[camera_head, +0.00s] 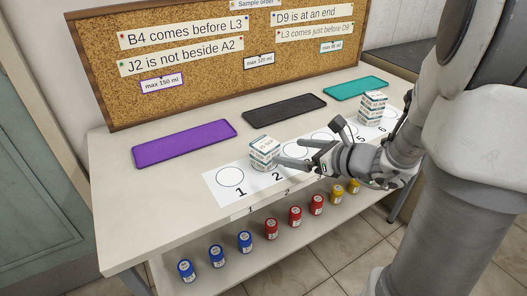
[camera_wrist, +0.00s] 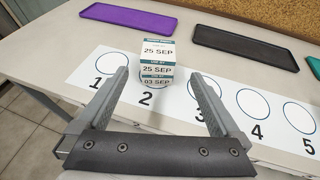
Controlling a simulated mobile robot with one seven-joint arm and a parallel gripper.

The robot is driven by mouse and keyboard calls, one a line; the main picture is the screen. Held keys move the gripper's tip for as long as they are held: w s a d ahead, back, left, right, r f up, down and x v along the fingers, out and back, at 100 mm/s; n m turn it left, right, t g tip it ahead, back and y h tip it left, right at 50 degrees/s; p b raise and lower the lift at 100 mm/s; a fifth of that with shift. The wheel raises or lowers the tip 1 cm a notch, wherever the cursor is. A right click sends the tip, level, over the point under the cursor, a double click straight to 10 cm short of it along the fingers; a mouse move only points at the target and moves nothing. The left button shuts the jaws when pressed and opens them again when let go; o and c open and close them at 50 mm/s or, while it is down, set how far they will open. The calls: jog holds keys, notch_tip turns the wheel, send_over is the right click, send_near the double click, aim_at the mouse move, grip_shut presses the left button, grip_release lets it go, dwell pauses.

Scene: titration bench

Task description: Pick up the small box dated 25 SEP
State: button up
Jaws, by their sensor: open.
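A small white box (camera_head: 263,147) with teal-edged labels stands at circle 2 of the numbered strip. In the wrist view the box (camera_wrist: 155,52) shows 25 SEP on its upper face and again on a side face, with 03 SEP lower down. My gripper (camera_head: 306,143) is to the right of the box in the head view. In the wrist view my gripper (camera_wrist: 158,75) is open and empty, its fingers pointing at the box. The box is between and beyond the fingertips, not visibly touching them.
Another white box or stack (camera_head: 373,107) stands farther right on the numbered strip (camera_head: 213,187). Purple (camera_head: 184,144), black (camera_head: 285,107) and teal (camera_head: 356,88) trays lie behind, before a corkboard (camera_head: 210,88). Several coloured jars (camera_head: 271,229) stand on a lower shelf. The tabletop's left end is clear.

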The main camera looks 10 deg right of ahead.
aim_at(271, 147)
jog(key=b+x, duration=0.1)
jog(key=x, duration=0.4)
jog(key=b+x, duration=0.2)
jog(key=x, duration=0.2)
jog(key=shift+w+a, duration=0.1)
jog(key=shift+a, duration=0.2)
jog(key=shift+w+a+f, duration=0.1)
jog(key=shift+w+a, duration=0.1)
jog(key=shift+w, duration=0.15)
jog(key=c, duration=1.3)
jog(key=shift+c, duration=0.2)
